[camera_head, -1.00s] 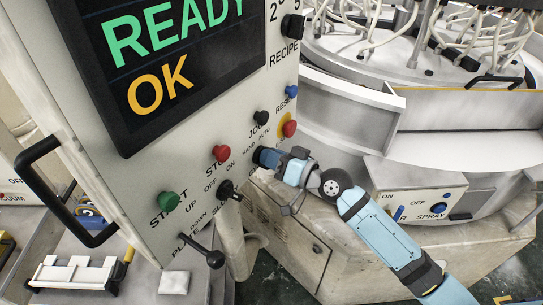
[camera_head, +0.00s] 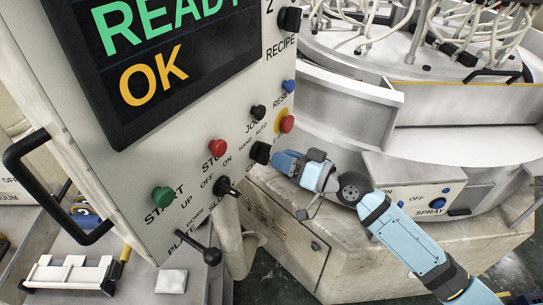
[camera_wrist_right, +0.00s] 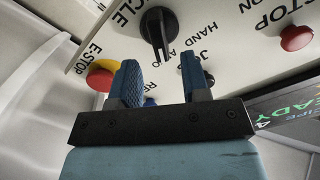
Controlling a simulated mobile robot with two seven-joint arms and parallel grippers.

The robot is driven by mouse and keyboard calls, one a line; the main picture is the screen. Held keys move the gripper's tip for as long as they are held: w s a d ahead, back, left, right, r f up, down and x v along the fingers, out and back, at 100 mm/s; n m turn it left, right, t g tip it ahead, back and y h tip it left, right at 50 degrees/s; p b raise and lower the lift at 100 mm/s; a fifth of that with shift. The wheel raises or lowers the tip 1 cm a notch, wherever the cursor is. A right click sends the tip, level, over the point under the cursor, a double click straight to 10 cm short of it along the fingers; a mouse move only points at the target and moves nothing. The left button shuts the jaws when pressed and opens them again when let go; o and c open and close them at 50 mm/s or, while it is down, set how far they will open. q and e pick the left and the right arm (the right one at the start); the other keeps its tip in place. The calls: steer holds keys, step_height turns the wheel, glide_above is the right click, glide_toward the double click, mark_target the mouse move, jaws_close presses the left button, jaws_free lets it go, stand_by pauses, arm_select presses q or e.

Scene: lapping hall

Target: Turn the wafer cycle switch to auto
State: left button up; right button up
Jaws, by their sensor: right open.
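The wafer cycle switch (camera_head: 260,152) is a black knob on the slanted control panel, below the HAND and AUTO labels. In the right wrist view the switch (camera_wrist_right: 157,28) shows as a long black handle on a round base; its lower end lies close to the AUTO label. My right gripper (camera_head: 279,160) is just right of the switch, apart from it. In the right wrist view its two blue fingers (camera_wrist_right: 162,82) are open with nothing between them, and the switch stands beyond their tips. My left gripper is not in view.
A red emergency stop with a yellow ring (camera_head: 286,124), a black jog button (camera_head: 258,112) and a blue reset button (camera_head: 288,86) are close above the switch. A black lever switch (camera_head: 227,187) is below left. The polishing machine (camera_head: 345,115) stands behind my right arm.

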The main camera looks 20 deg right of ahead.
steer(key=b+v, duration=0.2)
steer(key=v, duration=0.7)
steer(key=shift+s+b, duration=0.15)
steer(key=shift+b, duration=0.15)
steer(key=s+a+f+g+h, duration=0.1)
steer(key=s+f, duration=0.3)
steer(key=f, duration=0.5)
steer(key=s+a+f+n+g+h+p, duration=0.1)
steer(key=s+a+f+h, duration=0.2)
steer(key=f, duration=0.6)
steer(key=s+a+f+g+h+p, duration=0.1)
steer(key=s+a+f+h, duration=0.1)
steer(key=s+f+h, duration=0.2)
steer(key=s+f, duration=0.3)
steer(key=f, duration=0.3)
steer(key=shift+s, duration=0.15)
steer(key=shift+r, duration=0.1)
